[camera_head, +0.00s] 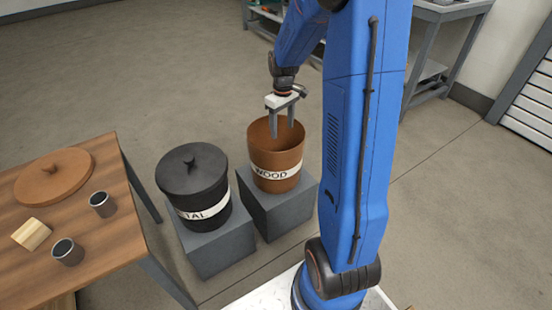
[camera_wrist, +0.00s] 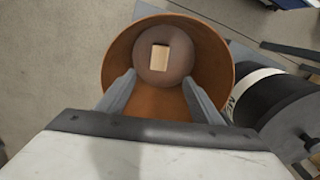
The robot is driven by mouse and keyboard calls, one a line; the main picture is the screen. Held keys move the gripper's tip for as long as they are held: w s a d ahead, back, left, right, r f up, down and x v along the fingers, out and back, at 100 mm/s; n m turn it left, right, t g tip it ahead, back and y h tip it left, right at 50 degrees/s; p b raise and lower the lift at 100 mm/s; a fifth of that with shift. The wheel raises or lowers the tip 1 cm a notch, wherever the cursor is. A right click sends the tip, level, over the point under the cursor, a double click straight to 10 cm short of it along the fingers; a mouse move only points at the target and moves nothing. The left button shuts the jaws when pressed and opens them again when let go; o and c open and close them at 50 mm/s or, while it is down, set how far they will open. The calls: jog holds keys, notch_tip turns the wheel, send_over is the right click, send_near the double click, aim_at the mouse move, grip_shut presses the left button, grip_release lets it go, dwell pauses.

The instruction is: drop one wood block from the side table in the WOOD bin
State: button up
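The WOOD bin (camera_head: 275,158) is an open brown bin on a grey block, with a white WOOD label. My gripper (camera_head: 281,132) points down over its mouth, fingers apart and nothing between them. In the wrist view, my gripper (camera_wrist: 157,97) is open above the WOOD bin (camera_wrist: 222,60). A pale wood block (camera_wrist: 160,56) lies inside on the bin's floor, apart from the fingers. Another wood block (camera_head: 32,234) lies on the side table (camera_head: 100,240) at the left. The bin's inside is mostly hidden in the head view.
A lidded black METAL bin (camera_head: 193,172) stands on a grey block left of the WOOD bin. A round brown lid (camera_head: 54,176) and two metal cups (camera_head: 102,204) (camera_head: 67,252) are on the side table. A grey bench stands at the back right.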

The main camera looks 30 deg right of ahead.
jog(key=shift+r, duration=0.1)
notch_tip(320, 180, up, 17)
dwell(0.7)
jog(key=shift+r, duration=0.15)
